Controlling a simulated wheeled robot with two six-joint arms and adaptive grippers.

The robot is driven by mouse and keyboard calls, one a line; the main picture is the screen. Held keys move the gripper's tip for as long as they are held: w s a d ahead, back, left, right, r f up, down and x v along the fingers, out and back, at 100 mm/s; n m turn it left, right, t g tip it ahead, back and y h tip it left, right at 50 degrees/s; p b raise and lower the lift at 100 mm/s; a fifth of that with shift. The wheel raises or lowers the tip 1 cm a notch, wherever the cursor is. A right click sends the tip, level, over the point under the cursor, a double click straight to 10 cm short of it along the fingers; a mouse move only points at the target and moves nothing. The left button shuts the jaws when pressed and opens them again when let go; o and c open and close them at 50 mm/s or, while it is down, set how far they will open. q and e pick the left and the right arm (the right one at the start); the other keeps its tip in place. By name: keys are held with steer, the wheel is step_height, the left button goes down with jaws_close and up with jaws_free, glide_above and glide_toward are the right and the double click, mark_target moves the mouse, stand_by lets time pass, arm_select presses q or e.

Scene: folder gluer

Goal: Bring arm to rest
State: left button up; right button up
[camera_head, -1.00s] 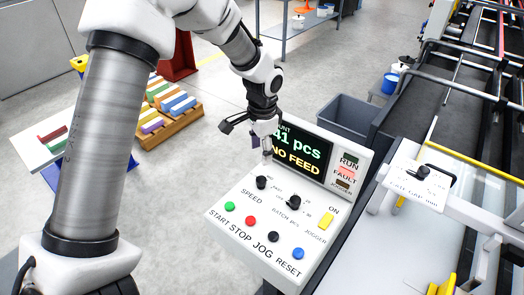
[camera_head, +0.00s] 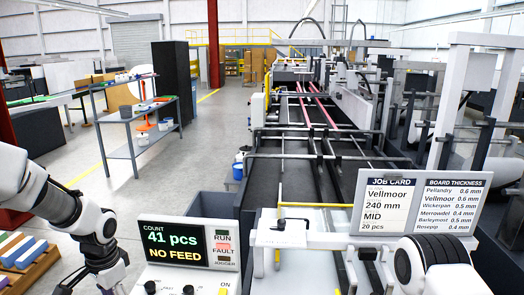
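My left arm (camera_head: 45,200) comes in from the left edge, white with dark joints. Its dark gripper (camera_head: 98,274) hangs at the bottom left, just left of the control panel (camera_head: 150,272). The fingertips are cut off by the bottom edge, so its opening does not show. A white and black part of my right arm (camera_head: 432,266) shows at the bottom right, in front of the machine. My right gripper is not in view.
The panel display (camera_head: 174,245) reads 41 pcs and NO FEED. A job card (camera_head: 388,205) and a board thickness card (camera_head: 451,206) stand above the feeder. The folder gluer (camera_head: 310,130) runs back. A blue-grey table (camera_head: 140,118) stands left, with open floor (camera_head: 200,165) between.

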arm_select(q)
steer(key=s+f+g+b, duration=0.2)
steer(key=s+f, duration=0.2)
steer(key=f, duration=0.7)
steer(key=s+d+f+n+g+h+b, duration=0.15)
steer(key=s+d+f+b, duration=0.25)
steer(key=s+f, duration=0.95)
steer(key=s+d+f+n+g+y+b, duration=0.15)
steer(key=s+d+f+b, duration=0.25)
steer(key=s+f, duration=0.9)
steer(key=w+n+t, duration=0.1)
steer(key=w+r+n+t, duration=0.1)
steer(key=t, duration=0.1)
steer(key=w+n+t, duration=0.1)
steer(key=shift+w+a+r+n+t+p, duration=0.1)
steer(key=shift+a+r+n+t+p, duration=0.1)
steer(key=shift+r+n+t+p, duration=0.15)
